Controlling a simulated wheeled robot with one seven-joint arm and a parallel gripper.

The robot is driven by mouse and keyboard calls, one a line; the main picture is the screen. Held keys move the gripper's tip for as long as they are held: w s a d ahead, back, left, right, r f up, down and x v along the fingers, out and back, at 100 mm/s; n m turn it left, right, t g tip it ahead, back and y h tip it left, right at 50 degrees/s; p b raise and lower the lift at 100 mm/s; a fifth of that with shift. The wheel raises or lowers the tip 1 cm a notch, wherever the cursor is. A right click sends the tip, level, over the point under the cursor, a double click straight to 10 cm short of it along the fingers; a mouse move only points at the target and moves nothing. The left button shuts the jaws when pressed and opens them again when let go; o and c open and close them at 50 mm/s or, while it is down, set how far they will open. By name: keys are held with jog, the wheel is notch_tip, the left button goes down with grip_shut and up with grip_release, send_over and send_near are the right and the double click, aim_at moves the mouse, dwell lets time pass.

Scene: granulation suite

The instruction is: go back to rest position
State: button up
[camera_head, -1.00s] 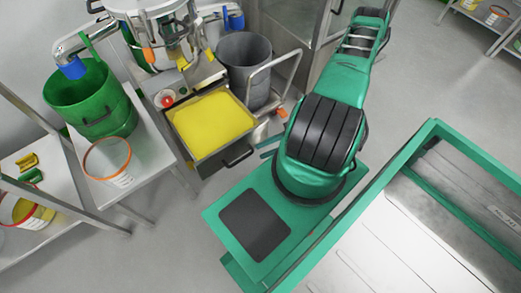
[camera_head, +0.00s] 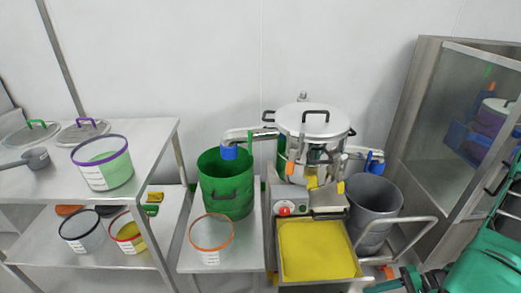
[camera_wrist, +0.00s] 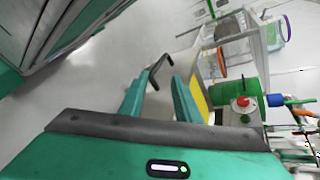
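My gripper (camera_wrist: 160,82) shows in the wrist view with its two green fingers apart. A black bar handle (camera_wrist: 157,72) appears between and beyond the fingertips; I cannot tell how far it is from them. In the head view, part of my green arm (camera_head: 485,268) is at the lower right, and green finger parts show at the bottom edge, right of the tray of yellow material (camera_head: 316,250). The tray sits below the steel machine (camera_head: 312,130). Its yellow content also shows in the wrist view (camera_wrist: 199,100), partly hidden by a finger.
A green bucket (camera_head: 226,190) and an orange-rimmed tub (camera_head: 210,242) stand left of the machine. A grey bin (camera_head: 372,208) and a rail (camera_head: 405,225) are on its right, near a glass-fronted cabinet (camera_head: 440,130). A shelf table (camera_head: 150,150) holds tubs and lids.

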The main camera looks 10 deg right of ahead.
jog(key=w+d+r+n+g+h, duration=0.15)
jog(key=r+h, duration=0.25)
jog(key=r, duration=0.7)
jog(key=w+d+r+n+g+h, duration=0.1)
jog(key=d+r+g+h, duration=0.2)
jog(key=r, duration=0.9)
jog(key=s+a+r+t+h, duration=0.1)
jog(key=s+r, duration=0.3)
jog(key=r, duration=0.4)
jog(key=s+a+r+t+h, duration=0.1)
jog(key=s+a+r+h, duration=0.3)
jog(key=r, duration=0.4)
jog(key=shift+s+a, duration=0.15)
jog(key=shift+s, duration=0.5)
jog(key=shift+t, duration=0.25)
jog(key=shift+w+f+h, duration=0.2)
jog(key=shift+w+h, duration=0.1)
jog(key=shift+w, duration=0.3)
